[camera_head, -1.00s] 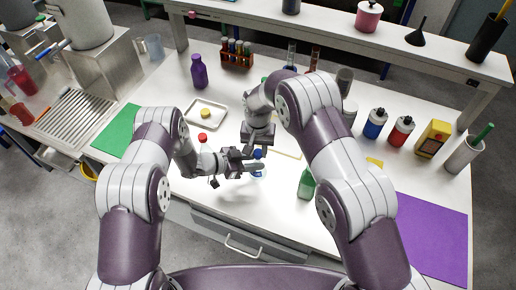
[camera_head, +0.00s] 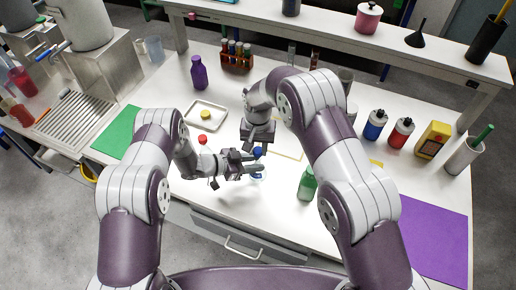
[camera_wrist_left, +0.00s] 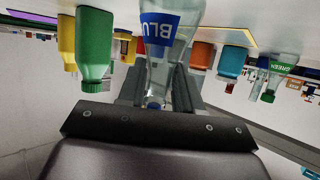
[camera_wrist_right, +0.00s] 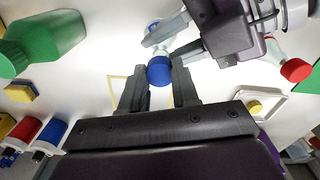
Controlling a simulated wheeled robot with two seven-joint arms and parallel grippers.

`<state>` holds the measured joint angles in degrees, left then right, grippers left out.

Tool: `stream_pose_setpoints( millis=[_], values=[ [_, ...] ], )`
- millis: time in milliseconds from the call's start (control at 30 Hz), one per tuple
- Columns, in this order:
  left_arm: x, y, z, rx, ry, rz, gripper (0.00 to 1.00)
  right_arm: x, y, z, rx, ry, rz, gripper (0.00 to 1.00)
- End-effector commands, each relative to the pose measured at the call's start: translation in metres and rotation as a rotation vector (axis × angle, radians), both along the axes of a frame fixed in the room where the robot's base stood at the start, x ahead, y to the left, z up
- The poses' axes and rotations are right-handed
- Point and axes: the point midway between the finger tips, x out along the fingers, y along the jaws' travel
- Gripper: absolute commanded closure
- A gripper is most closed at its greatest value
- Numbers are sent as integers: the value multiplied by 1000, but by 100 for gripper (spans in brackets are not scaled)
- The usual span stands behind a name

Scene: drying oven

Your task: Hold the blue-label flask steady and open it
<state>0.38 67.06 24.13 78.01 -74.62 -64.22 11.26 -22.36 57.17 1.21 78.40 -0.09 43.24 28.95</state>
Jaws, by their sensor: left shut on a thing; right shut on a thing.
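The clear blue-label flask (camera_head: 258,175) stands near the front of the white table. In the left wrist view the flask (camera_wrist_left: 160,72) appears inverted, with its BLUE label visible. My left gripper (camera_head: 256,168) reaches in from the left and is shut on the flask. My right gripper (camera_head: 258,148) comes down from above and is shut on the blue cap (camera_head: 257,153). In the right wrist view the cap (camera_wrist_right: 159,70) sits between the two fingertips. I cannot tell whether the cap is still seated on the neck.
A green bottle (camera_head: 307,184) stands just right of the flask. A red-capped flask (camera_head: 203,141) and a tray (camera_head: 190,112) are to the left. A purple bottle (camera_head: 199,73) and a rack (camera_head: 237,58) stand behind. A purple mat (camera_head: 430,240) lies at right.

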Motion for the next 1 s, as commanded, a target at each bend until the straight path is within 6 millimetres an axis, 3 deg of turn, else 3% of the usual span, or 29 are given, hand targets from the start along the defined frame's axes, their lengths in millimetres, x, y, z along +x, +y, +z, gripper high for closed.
stream_pose_setpoints(
  millis=[367,667,867,900,967,1000],
  values=[
    [0,0,-1,1,1,0,100,0,0,3,0,0,0,100],
    [0,0,-1,2,2,0,100,0,0,40,1,-1,0,100],
    [-1,0,-1,2,2,0,100,0,0,43,0,0,0,100],
    [-1,0,-1,2,2,0,56,0,0,43,0,0,0,100],
    [0,0,-1,2,2,0,37,0,0,43,0,0,0,100],
    [0,0,-1,1,1,0,36,0,0,43,0,0,0,100]
  ],
)
